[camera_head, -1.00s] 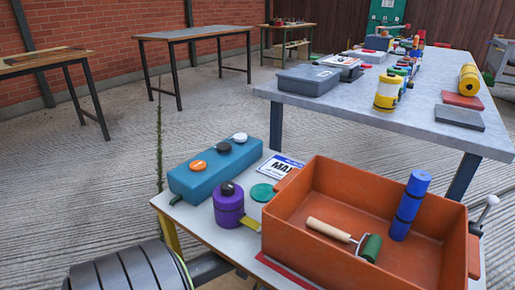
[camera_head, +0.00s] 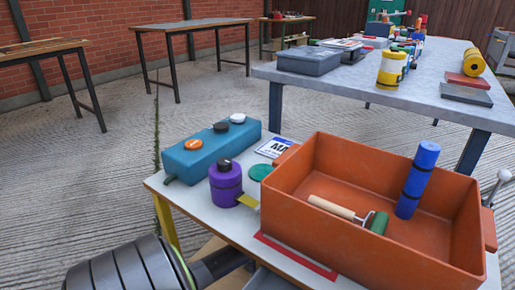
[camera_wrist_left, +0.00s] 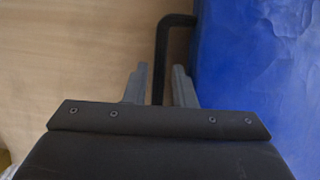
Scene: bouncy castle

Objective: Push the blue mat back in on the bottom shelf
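The blue mat (camera_wrist_left: 265,80) fills the right side of the left wrist view, lying on a pale wooden board (camera_wrist_left: 80,50). A black strap or handle (camera_wrist_left: 160,45) bends out from its left edge. My left gripper (camera_wrist_left: 160,75) is open, with one finger on each side of the black strap, which runs down between them. I cannot tell if a finger touches the strap or the mat. The head view shows neither this mat nor my gripper's fingers. My right gripper is in no view.
A white table (camera_head: 160,183) stands close in front, carrying an orange crate (camera_head: 350,250), a teal box (camera_head: 205,155) and a purple bottle (camera_head: 225,183). The crate holds a blue roll (camera_head: 417,180) and a paint roller (camera_head: 335,208). A large grey table (camera_head: 350,85) stands behind. Concrete floor is open at left.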

